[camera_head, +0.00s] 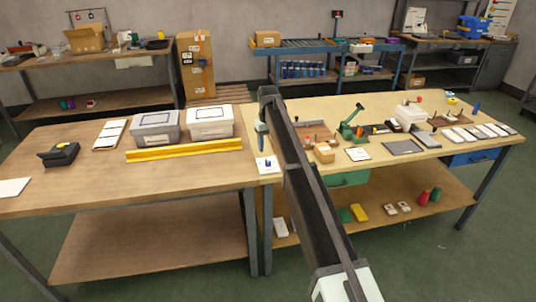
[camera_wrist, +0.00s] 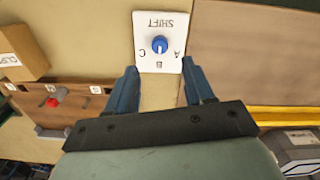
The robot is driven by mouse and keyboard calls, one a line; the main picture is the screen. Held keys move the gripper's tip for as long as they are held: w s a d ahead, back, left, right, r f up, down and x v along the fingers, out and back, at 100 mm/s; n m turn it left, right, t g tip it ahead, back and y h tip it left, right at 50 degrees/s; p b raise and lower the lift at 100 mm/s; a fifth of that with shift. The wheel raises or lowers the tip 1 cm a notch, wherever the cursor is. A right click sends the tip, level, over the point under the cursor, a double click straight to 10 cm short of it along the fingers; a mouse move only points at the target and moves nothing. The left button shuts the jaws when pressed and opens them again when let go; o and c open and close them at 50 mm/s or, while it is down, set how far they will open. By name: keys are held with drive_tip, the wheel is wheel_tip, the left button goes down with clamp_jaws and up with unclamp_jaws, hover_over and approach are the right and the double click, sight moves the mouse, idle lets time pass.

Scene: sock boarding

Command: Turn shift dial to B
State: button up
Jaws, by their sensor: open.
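The shift dial is a blue round knob (camera_wrist: 160,45) on a white plate (camera_wrist: 143,22) marked SHIFT, A, B and C. In the wrist view the plate is upside down, with A at right, B at the bottom and C at left. In the head view my gripper (camera_head: 262,148) is above and just behind the plate.
A cardboard box (camera_head: 324,154) and a green clamp-like tool (camera_head: 349,124) stand to the right. My arm hides part of the bench right of the dial.

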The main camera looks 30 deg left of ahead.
wheel_tip(320, 180, up, 6)
drive_tip(key=shift+r, duration=0.15)
idle(0.7)
